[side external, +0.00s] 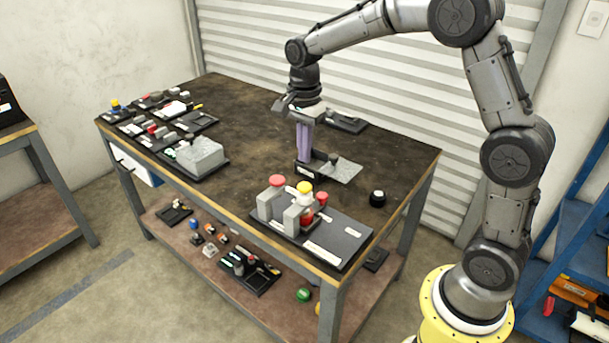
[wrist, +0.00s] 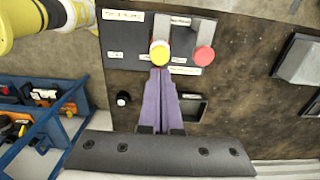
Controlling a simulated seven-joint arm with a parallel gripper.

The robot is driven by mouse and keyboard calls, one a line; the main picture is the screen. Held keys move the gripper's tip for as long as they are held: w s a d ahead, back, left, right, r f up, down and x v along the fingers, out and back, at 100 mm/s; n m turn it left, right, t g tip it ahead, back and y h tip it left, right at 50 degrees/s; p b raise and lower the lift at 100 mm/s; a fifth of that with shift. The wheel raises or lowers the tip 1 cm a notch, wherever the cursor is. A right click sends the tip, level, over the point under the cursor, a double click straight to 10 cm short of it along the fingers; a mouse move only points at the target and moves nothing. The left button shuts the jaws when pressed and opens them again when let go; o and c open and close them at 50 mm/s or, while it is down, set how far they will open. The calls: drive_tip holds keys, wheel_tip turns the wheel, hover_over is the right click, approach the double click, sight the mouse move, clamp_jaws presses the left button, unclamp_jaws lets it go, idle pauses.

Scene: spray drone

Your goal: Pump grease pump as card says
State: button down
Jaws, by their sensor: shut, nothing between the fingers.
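A dark board (side external: 345,225) at the table's front right corner carries grey posts, two red knobs (side external: 277,181) (side external: 322,198) and a yellow knob (side external: 304,188). I cannot tell which of these is the grease pump. White labels (side external: 322,253) lie on the board; their writing is too small to read. In the wrist view the yellow knob (wrist: 160,55) shows just past my fingertips, with a red knob (wrist: 204,56) to its right. My gripper (side external: 303,158) has purple fingers pointing down, shut and empty, behind the board in the side view. It also shows in the wrist view (wrist: 160,72).
A black fixture with a grey plate (side external: 341,171) stands beside my fingers. A black round knob (side external: 377,198) sits right of it. A grey block (side external: 202,153) and several small fixtures fill the table's left end. The table's middle (side external: 250,125) is clear.

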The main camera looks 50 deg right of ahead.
sight(305, 186)
wheel_tip(305, 186, down, 7)
drive_tip(key=shift+f, duration=0.1)
idle(0.5)
drive_tip(key=shift+f, duration=0.95)
wheel_tip(305, 186, up, 14)
drive_tip(key=shift+r, duration=0.25)
idle(0.6)
